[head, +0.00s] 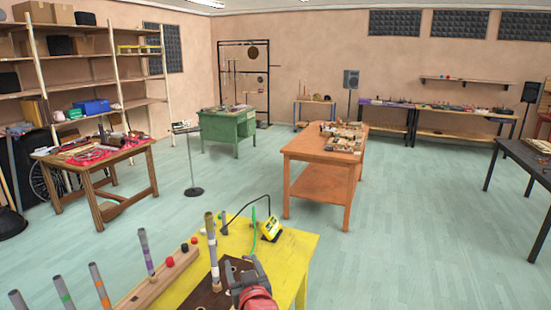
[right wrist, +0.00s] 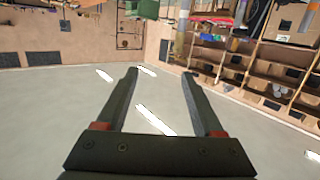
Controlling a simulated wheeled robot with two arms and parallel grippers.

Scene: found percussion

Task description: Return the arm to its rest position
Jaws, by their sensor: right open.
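My right gripper (head: 244,268) is low in the middle of the head view, above the near yellow table, with a red part of my arm behind it. In the right wrist view the two dark fingers (right wrist: 160,76) are spread apart with nothing between them. That view is upside down, showing shelves and the pale ceiling beyond the fingers. A grey-banded upright tube (head: 213,250) stands just left of the gripper in the head view. I cannot tell the exact gap between them. My left gripper is not in view.
An orange table (head: 300,150) stands beyond. The floor (head: 400,240) to the right is clear.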

